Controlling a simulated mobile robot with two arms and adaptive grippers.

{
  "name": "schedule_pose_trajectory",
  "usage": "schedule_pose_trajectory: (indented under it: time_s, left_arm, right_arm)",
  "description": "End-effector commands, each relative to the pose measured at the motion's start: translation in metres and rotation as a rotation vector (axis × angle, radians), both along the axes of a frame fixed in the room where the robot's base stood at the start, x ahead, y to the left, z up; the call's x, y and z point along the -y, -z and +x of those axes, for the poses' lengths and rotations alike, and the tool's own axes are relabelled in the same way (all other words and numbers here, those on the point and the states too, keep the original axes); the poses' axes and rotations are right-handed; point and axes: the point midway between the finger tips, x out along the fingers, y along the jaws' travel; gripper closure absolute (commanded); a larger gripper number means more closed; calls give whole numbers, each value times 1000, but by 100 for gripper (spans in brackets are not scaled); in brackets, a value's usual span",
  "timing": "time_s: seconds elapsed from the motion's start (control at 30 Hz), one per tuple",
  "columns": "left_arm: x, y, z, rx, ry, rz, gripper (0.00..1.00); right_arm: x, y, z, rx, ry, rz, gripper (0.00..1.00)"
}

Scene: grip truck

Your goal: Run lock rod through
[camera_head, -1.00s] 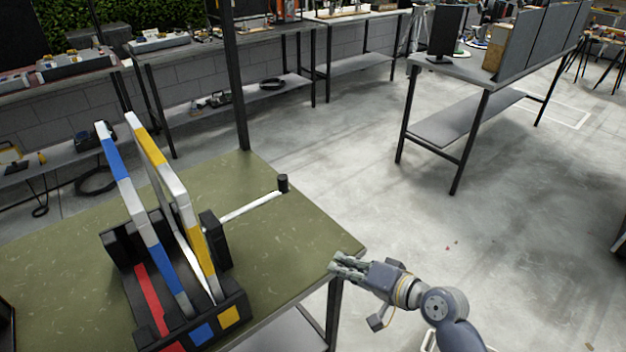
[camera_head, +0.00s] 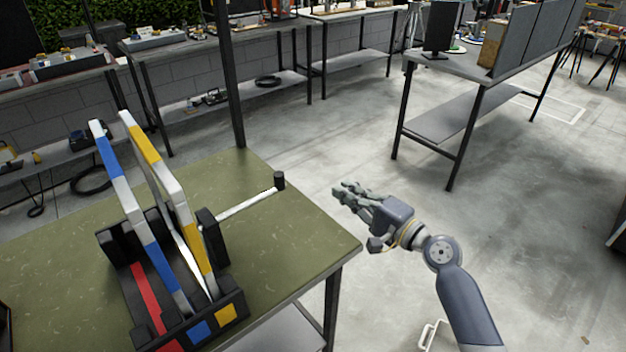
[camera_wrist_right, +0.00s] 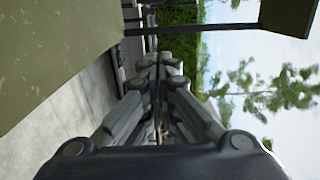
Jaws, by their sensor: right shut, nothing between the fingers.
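The lock rod (camera_head: 245,205) is a thin white bar with a black knob (camera_head: 279,180) at its right end. Its left end meets the black block at the right side of the rack; whether it passes inside is hidden. The black rack (camera_head: 130,290) holds a blue-and-white frame (camera_head: 133,200) and a yellow-and-white frame (camera_head: 160,165), both leaning. My right gripper (camera_head: 345,190) is to the right of the knob, beyond the table's edge, apart from it, with its fingers closed and empty. Its fingers also show in the right wrist view (camera_wrist_right: 158,75). My left gripper is out of view.
The green table (camera_head: 290,255) carries the rack; its surface around the rod is clear. A dark post (camera_head: 230,80) rises at its far corner. Grey benches stand behind, and another grey table (camera_head: 470,80) stands at the back right. Open floor lies to the right.

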Motion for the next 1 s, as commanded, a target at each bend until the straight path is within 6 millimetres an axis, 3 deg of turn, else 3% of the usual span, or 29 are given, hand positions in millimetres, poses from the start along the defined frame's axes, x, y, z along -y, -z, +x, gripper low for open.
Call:
schedule_pose_trajectory:
  time_s: [0.67, 0.8, 1.0]
  left_arm:
    - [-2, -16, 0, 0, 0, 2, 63]
    - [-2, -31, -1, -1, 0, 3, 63]
    - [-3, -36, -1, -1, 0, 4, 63]
  right_arm:
    - [-65, -2, 78, 0, -2, 0, 100]
    - [-85, -4, 66, -2, -2, 1, 100]
    - [-97, -1, 60, 1, -1, -1, 100]
